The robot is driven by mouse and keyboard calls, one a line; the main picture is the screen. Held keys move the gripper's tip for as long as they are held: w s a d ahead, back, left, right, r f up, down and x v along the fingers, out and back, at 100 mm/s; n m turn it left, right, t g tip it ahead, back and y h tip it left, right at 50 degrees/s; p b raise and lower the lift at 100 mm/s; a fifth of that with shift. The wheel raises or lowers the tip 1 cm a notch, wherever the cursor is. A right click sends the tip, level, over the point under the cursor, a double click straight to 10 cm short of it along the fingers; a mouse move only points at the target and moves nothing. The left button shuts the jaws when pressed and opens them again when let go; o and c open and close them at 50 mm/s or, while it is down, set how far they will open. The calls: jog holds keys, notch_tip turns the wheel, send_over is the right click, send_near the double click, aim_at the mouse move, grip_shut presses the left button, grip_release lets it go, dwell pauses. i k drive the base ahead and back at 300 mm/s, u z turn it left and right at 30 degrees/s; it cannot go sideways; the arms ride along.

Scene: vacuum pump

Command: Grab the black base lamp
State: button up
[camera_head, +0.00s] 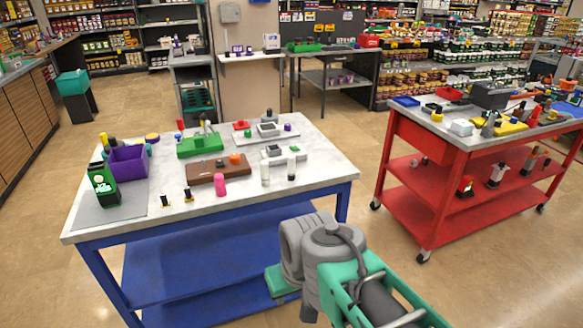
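No thing can be surely told as the black base lamp at this size. Two small upright pieces with dark parts and pale gold tops, one on the left (164,201) and one on the right (188,195), stand near the front edge of the marble-topped blue table (215,212). A white and black upright piece (292,168) stands farther right on the same table, beside a white one (265,173). My grey and teal arm is at the bottom centre, in front of the table. My gripper's fingers do not show.
The blue table also holds a purple bin (128,166), a green and black device (103,185), a brown block (206,175), a pink cylinder (219,187) and a green tray (199,146). A loaded red cart (408,204) stands at right. Floor is clear between them.

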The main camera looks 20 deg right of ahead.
aim_at(290, 159)
jog(key=u, duration=3.85)
jog(key=k, duration=1.2)
jog(key=z, duration=1.75)
jog(key=i, duration=0.5)
